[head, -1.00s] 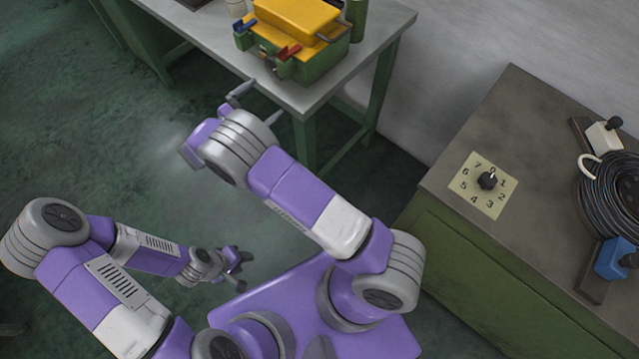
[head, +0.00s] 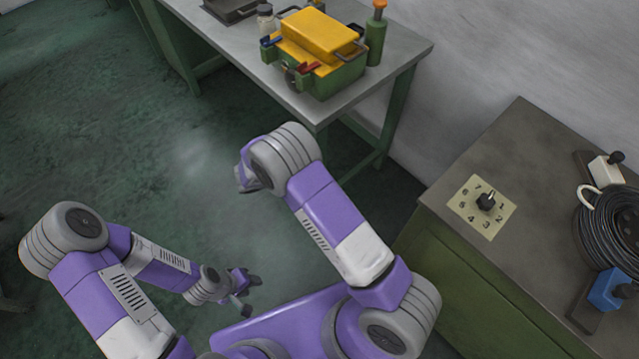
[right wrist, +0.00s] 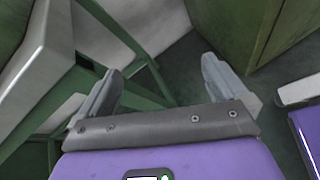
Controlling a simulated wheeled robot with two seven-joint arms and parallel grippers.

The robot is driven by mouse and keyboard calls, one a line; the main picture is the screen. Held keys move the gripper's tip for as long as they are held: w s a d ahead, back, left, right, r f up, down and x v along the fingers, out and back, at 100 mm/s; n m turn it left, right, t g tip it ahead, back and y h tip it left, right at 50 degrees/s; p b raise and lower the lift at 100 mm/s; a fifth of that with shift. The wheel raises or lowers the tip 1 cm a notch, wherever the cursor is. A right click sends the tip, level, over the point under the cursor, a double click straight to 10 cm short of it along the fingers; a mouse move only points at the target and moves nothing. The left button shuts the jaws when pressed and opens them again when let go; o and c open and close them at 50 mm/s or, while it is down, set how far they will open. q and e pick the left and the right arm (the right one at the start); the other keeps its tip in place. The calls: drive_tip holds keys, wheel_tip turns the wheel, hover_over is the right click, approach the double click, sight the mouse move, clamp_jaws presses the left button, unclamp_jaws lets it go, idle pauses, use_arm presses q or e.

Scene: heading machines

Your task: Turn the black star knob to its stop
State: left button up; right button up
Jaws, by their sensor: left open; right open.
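The black knob (head: 486,201) stands on a pale square plate (head: 467,215) with numerals around it, on top of the green cabinet at the right of the head view. Its lobes are too small to make out. My left gripper (head: 245,290) is open and empty, low over the floor and far left of the knob. My right gripper is hidden behind its own arm in the head view. In the right wrist view my right gripper (right wrist: 165,75) is open with nothing between its fingers, and the knob is not in that view.
The cabinet top (head: 520,140) also carries a black cable coil (head: 612,225), a white block (head: 606,170) and a blue block (head: 608,290), right of the plate. A grey table (head: 395,65) bears a yellow-and-green box (head: 325,55) and a green bottle (head: 375,40). Floor lies between.

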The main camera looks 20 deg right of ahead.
drive_tip(key=shift+g+y, duration=0.7)
drive_tip(key=shift+y, duration=0.1)
drive_tip(key=shift+s+d+f, duration=0.15)
drive_tip(key=shift+s+f, duration=1.35)
drive_tip(key=shift+f, duration=0.1)
drive_tip(key=shift+m, duration=0.3)
